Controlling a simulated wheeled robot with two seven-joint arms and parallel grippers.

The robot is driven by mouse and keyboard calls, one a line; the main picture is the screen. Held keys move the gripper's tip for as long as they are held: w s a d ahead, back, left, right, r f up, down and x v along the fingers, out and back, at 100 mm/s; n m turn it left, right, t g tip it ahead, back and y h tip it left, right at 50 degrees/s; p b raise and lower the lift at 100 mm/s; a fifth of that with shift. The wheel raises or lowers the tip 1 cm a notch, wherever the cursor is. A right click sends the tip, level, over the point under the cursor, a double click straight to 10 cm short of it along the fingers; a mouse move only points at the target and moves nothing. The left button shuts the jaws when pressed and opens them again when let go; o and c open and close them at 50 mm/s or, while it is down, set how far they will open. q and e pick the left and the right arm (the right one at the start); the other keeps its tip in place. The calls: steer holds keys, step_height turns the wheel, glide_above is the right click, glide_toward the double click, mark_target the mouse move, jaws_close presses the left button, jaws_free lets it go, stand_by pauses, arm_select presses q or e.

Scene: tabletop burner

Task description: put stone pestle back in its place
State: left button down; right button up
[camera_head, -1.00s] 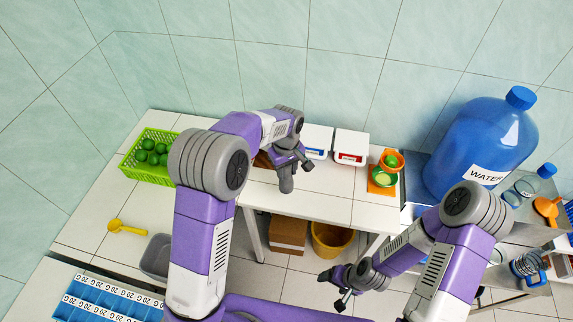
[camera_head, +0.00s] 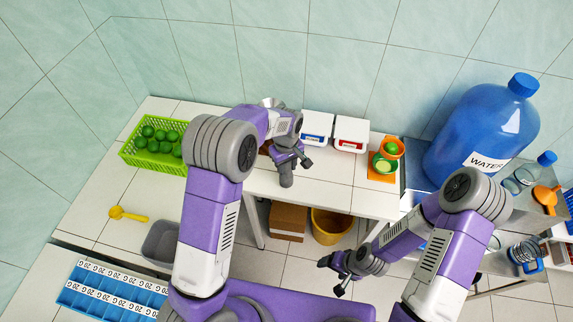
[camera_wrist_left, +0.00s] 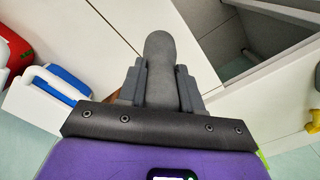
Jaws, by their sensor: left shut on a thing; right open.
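The stone pestle (camera_head: 286,177) is dark grey with a rounded end. My left gripper (camera_head: 287,161) is shut on it and holds it pointing down over the white table (camera_head: 325,188), near the front edge in the head view. Whether its tip touches the tabletop is unclear. In the left wrist view the pestle (camera_wrist_left: 160,62) stands between the two fingers of the left gripper (camera_wrist_left: 160,85). A brown thing (camera_head: 265,149) behind the left gripper is mostly hidden by the arm. My right gripper (camera_head: 334,274) is open and empty, in front of the table and below its top.
Two white boxes, blue-labelled (camera_head: 316,126) and red-labelled (camera_head: 350,132), stand behind the pestle. An orange board (camera_head: 381,176) with green pieces lies to the right, near a large water bottle (camera_head: 485,128). A green basket (camera_head: 150,163) stands left. The tabletop right of the pestle is clear.

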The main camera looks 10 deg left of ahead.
arm_select(q)
steer(key=shift+f, duration=0.55)
steer(key=shift+c, duration=0.6)
jaws_free()
steer(key=shift+r, duration=0.1)
step_height(320, 180, up, 14)
steer(key=shift+f, duration=0.15)
steer(key=s, duration=1.6)
steer(key=shift+a, duration=0.3)
stand_by(0.9)
steer(key=shift+f, duration=0.1)
stand_by(0.4)
